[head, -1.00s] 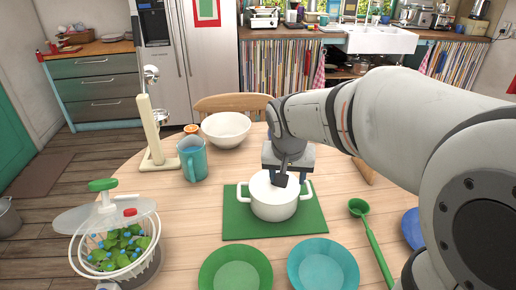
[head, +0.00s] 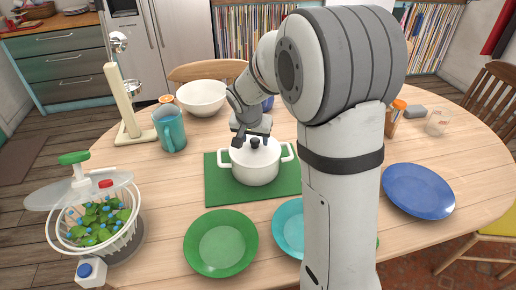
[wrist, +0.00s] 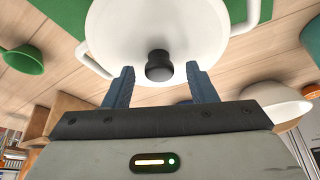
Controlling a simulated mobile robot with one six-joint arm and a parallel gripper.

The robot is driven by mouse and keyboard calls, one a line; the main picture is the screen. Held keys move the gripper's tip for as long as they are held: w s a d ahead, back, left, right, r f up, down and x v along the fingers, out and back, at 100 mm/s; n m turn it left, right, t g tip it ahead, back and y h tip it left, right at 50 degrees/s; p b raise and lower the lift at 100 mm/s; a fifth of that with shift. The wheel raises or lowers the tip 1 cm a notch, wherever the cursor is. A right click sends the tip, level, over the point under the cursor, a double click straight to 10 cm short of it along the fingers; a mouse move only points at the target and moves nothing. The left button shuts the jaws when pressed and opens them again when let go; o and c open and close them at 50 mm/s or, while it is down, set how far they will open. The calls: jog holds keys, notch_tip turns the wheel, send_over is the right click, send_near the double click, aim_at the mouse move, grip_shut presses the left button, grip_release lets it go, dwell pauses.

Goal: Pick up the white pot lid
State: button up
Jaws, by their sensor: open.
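The white pot lid (head: 255,152) sits on the white two-handled pot (head: 256,173), which stands on a green mat (head: 221,186). The lid has a dark round knob (head: 255,142). In the wrist view the lid (wrist: 150,25) fills the top middle, and its black knob (wrist: 159,66) lies between and slightly beyond the fingertips. My gripper (head: 252,134) is at the far side of the pot, close to the knob. The wrist view shows my gripper (wrist: 160,72) open, with a blue finger on each side and nothing held.
A green plate (head: 221,243), a turquoise plate (head: 287,228) and a blue plate (head: 418,191) lie in front and right. A teal pitcher (head: 171,130) and white bowl (head: 202,98) stand behind left. A salad spinner (head: 97,215) stands front left.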

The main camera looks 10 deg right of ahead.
jog(key=shift+f, duration=0.15)
grip_shut()
dwell(0.4)
